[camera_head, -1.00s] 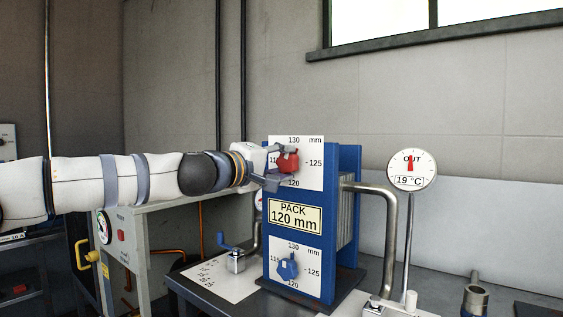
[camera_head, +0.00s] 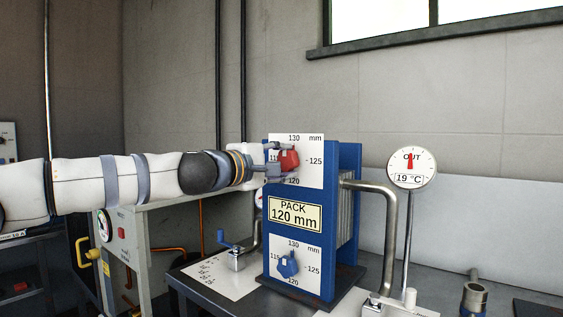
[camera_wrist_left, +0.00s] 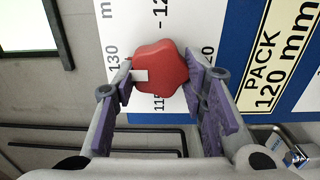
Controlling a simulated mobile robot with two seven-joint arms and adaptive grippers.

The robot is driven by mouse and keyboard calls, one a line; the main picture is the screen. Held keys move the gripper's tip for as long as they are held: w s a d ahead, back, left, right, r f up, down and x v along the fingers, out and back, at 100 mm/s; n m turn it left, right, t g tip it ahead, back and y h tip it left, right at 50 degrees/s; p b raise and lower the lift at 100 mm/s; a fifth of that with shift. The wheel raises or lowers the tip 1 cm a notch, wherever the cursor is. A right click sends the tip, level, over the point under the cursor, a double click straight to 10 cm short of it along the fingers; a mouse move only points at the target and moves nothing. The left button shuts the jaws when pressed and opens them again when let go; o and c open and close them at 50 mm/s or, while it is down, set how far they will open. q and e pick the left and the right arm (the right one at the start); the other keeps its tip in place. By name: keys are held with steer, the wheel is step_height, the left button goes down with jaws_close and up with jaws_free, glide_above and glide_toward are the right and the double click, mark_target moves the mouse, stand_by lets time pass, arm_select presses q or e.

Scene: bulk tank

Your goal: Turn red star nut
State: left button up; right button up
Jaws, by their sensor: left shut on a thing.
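The red star nut (camera_head: 289,160) sits on the upper white scale plate of the blue plate pack. My left gripper (camera_head: 279,161) comes in from the left and is shut on the nut. In the left wrist view the red star nut (camera_wrist_left: 160,68) lies between the two purple-padded fingers of the left gripper (camera_wrist_left: 160,78), with a white pointer mark on its edge. The blue star nut (camera_head: 288,265) is on the lower scale plate (camera_head: 310,281). A yellowish sign (camera_head: 295,214) between the plates reads PACK 120 mm. My right gripper is not in view.
A dial (camera_head: 411,168) marked OUT reads 19 °C to the right, on a thin post. A bent steel pipe (camera_head: 390,215) leaves the pack's right side. A small blue-handled valve (camera_head: 233,248) stands left of the pack on the bench. A grey cabinet (camera_head: 125,235) is under my arm.

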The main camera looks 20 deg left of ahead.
arm_select(q)
steer(key=o, duration=1.2)
steer(key=shift+c, duration=0.2)
steer(key=v, duration=1.2)
